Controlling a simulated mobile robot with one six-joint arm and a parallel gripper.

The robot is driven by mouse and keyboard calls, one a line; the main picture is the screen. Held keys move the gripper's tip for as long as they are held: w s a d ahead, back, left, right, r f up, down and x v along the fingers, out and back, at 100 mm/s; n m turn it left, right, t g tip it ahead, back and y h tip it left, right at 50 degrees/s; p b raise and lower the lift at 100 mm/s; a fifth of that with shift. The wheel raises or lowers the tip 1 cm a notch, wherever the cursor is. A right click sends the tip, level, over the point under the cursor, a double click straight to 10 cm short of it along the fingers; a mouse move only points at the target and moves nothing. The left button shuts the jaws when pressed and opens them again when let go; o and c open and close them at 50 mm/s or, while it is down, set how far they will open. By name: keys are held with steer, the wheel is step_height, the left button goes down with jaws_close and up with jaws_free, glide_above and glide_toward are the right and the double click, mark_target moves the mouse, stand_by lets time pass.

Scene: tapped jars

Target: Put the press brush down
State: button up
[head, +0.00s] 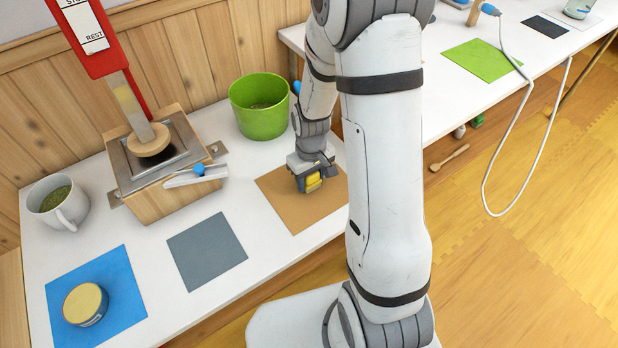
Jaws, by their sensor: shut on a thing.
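My gripper (312,180) points down over the brown mat (285,199) on the white table, at the right end of this table's visible part. It is shut on a small yellow thing, which I take for the press brush (315,181). Most of the brush is hidden by the jaws. I cannot tell whether it touches the mat.
A wooden press box (156,204) with a red lever stands left, a green bucket (262,122) behind. A mug (60,205), a blue mat (120,285) with a round tin (86,303), and a bare grey mat (207,252) lie left. A white cable hangs at right.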

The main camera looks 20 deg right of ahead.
steer(key=o, duration=1.1)
steer(key=shift+c, duration=0.2)
step_height(320, 180, up, 12)
steer(key=p, duration=0.3)
steer(key=shift+r, duration=0.1)
steer(key=s+r+m+t, duration=0.1)
steer(key=s+r+m, duration=0.2)
steer(key=s+r, duration=0.8)
steer(key=s, duration=0.3)
steer(key=shift+a+r+m+t, duration=0.25)
steer(key=shift+m+t, duration=0.05)
steer(key=shift+r+p, duration=0.1)
steer(key=shift+p, duration=0.25)
